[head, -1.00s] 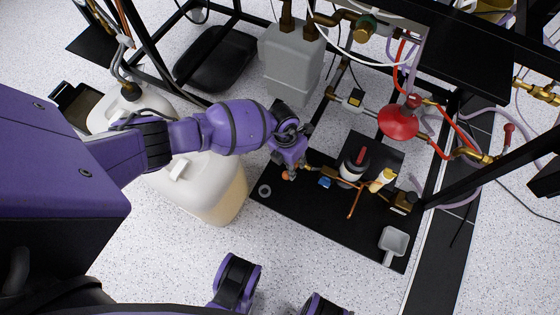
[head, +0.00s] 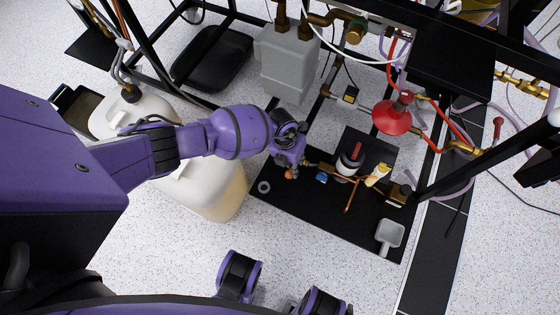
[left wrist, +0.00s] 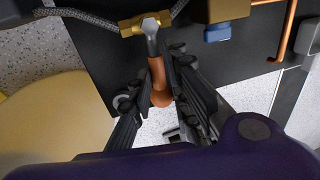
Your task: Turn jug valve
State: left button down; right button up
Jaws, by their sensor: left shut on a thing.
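The jug valve is a small brass fitting (left wrist: 145,24) with an orange-sleeved lever (left wrist: 157,82) on a short metal stem. A braided hose runs into the brass. My left gripper (left wrist: 158,98) has a finger on each side of the orange lever and is shut on it. In the head view my left gripper (head: 290,168) is at the left end of the pipework above the black base plate, and the orange lever tip (head: 289,174) shows beside its fingers. The rest of the valve is mostly hidden there.
White jugs (head: 218,193) stand left of the black plate (head: 315,212), close under my left arm.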

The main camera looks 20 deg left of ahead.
pick_arm(q)
jog(key=shift+d+r, duration=0.1)
jog(key=shift+d, duration=0.25)
jog(key=c, duration=1.9)
grip_release()
jog(key=shift+o, duration=0.7)
jog(key=shift+w, duration=0.15)
jog(key=shift+a, duration=0.2)
notch_tip(320, 180, up, 12)
jog(key=a, duration=0.2)
jog(key=shift+a+f, duration=0.15)
jog(key=shift+f, duration=0.05)
